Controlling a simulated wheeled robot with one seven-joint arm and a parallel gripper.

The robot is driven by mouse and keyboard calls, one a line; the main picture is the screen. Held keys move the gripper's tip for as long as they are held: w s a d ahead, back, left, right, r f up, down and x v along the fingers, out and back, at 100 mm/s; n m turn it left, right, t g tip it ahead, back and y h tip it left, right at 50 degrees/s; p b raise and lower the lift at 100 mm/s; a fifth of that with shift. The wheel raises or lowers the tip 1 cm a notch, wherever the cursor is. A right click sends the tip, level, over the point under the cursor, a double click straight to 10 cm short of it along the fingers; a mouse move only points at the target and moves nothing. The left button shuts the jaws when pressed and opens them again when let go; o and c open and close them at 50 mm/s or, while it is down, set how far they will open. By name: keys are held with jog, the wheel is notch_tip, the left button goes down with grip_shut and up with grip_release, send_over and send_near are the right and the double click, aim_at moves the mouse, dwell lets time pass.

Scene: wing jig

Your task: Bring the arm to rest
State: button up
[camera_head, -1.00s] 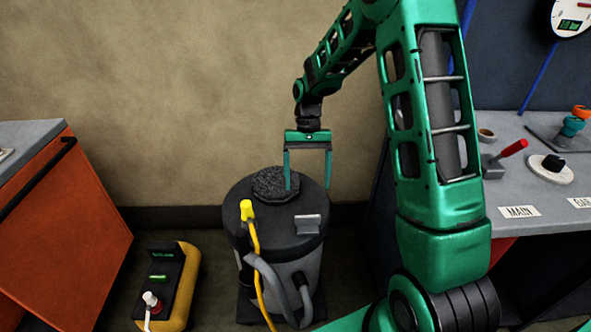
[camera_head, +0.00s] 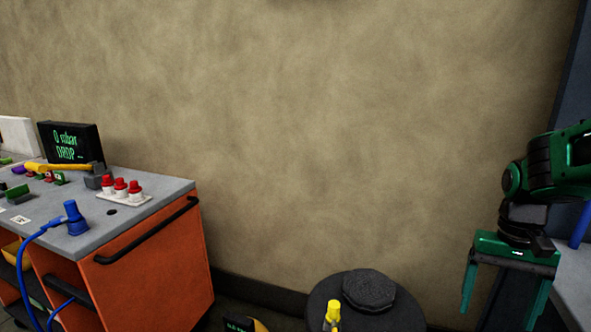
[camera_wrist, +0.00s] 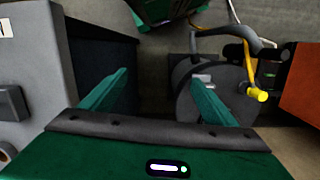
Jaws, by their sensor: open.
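My gripper (camera_head: 503,290) is at the right edge of the head view, pointing down with its two green fingers spread and nothing between them. In the wrist view my gripper (camera_wrist: 160,98) is also open and empty, the fingers wide apart. My arm enters from the right side of the head view, mostly out of frame. A round dark-topped canister (camera_head: 325,296) stands to the left of the gripper, apart from it. The canister also shows in the wrist view (camera_wrist: 190,118), partly behind one finger.
An orange cart (camera_head: 155,270) with a grey top stands at left, carrying a small display (camera_head: 72,143), red-capped parts (camera_head: 121,187) and a blue plug (camera_head: 75,218). A grey bench (camera_head: 575,285) is at the right edge. The wall behind is bare.

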jog(key=s+d+r+t, duration=0.1)
jog(key=s, duration=1.2)
jog(key=shift+s+d+m+t, duration=0.25)
jog(key=shift+m+t, duration=0.05)
jog(key=shift+m, duration=0.1)
